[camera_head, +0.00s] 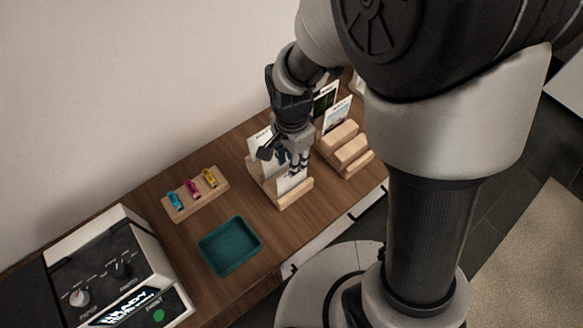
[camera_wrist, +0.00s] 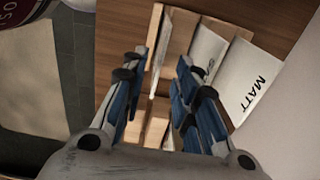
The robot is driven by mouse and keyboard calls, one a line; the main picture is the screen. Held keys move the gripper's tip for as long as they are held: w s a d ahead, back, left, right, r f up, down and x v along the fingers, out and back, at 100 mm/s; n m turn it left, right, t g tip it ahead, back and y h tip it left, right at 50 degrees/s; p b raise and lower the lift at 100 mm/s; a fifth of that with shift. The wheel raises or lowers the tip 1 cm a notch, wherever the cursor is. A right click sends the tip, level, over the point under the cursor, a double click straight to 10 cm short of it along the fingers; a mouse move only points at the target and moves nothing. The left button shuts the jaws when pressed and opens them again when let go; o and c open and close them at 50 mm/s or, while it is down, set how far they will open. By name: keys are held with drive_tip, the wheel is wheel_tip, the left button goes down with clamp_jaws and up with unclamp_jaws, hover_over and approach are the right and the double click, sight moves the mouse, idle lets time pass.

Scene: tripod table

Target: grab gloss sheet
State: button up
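A wooden holder (camera_head: 297,196) holds upright white sheets. A front sheet (camera_head: 291,181) stands at its near side, and a back sheet (camera_head: 260,143) stands nearer the wall.
A wooden rack (camera_head: 345,148) with picture cards stands right of the holder. A teal tray (camera_head: 231,246), a wooden block with coloured cartridges (camera_head: 195,193) and a printer-like machine (camera_head: 118,270) are to the left. Bare tabletop lies between tray and holder.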

drive_tip(key=b, duration=0.3)
hover_over(292, 181)
wheel_tip(292, 181, down, 5)
drive_tip(key=shift+w+f+p, duration=0.1)
drive_tip(key=shift+w+p, duration=0.05)
drive_tip(key=shift+p, duration=0.15)
clamp_jaws()
